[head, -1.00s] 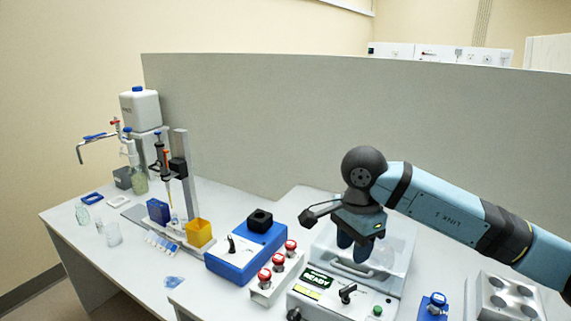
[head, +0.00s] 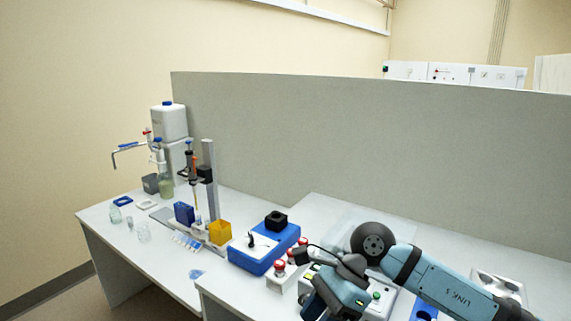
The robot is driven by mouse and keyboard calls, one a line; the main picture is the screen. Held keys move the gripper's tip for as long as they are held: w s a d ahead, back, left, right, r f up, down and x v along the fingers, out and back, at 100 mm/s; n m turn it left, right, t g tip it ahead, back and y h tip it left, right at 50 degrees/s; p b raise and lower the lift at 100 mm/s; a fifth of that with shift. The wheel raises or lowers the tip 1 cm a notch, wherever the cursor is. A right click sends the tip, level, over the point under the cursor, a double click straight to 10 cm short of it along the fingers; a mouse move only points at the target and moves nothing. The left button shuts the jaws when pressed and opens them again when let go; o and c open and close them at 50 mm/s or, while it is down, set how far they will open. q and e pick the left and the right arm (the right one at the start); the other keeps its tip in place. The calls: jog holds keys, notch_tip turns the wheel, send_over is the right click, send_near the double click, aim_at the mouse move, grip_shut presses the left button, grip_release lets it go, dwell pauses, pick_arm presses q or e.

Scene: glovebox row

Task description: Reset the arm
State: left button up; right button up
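My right arm comes in from the right, with its dark round wrist joint and pale blue links. My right gripper (head: 336,304) hangs low near the bottom edge, in front of the white benchtop device (head: 378,300) and hiding much of it. The fingertips run toward the bottom edge, and I cannot tell how far apart they are. No held object shows. My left gripper is not in view.
A blue device (head: 262,250) and a rack of red-capped tubes (head: 280,272) stand just left of the gripper. A yellow box (head: 220,232), pipette stand (head: 208,185) and glassware are farther left. A grey partition (head: 380,150) runs behind. A metal block (head: 490,283) is at right.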

jog(key=s+a+r+m+t+y+p, duration=0.2)
jog(key=s+a+r+m+y+p, duration=0.3)
jog(key=m+y, duration=0.85)
jog(key=d+f+m+t+h+p, duration=0.1)
jog(key=d+f+m+t+h, duration=0.4)
jog(key=m, duration=0.6)
jog(key=s+d+f+m+t+h+p, duration=0.1)
jog(key=d+f+m+t+h, duration=0.5)
jog(key=m, duration=0.5)
jog(key=d+f+m+t+h+p, duration=0.15)
jog(key=f+m+t, duration=0.45)
jog(key=m, duration=0.6)
jog(key=s+d+f+m+g+h, duration=0.2)
jog(key=s+d+f+m, duration=0.1)
jog(key=s+f, duration=0.2)
jog(key=s+d+f+m+g+h, duration=0.2)
jog(key=s+d+f+m+h, duration=0.1)
jog(key=s, duration=0.4)
notch_tip(320, 180, down, 2)
jog(key=shift+s+d+f+m+p, duration=0.15)
jog(key=shift+d+m+p, duration=0.15)
jog(key=shift+m, duration=0.25)
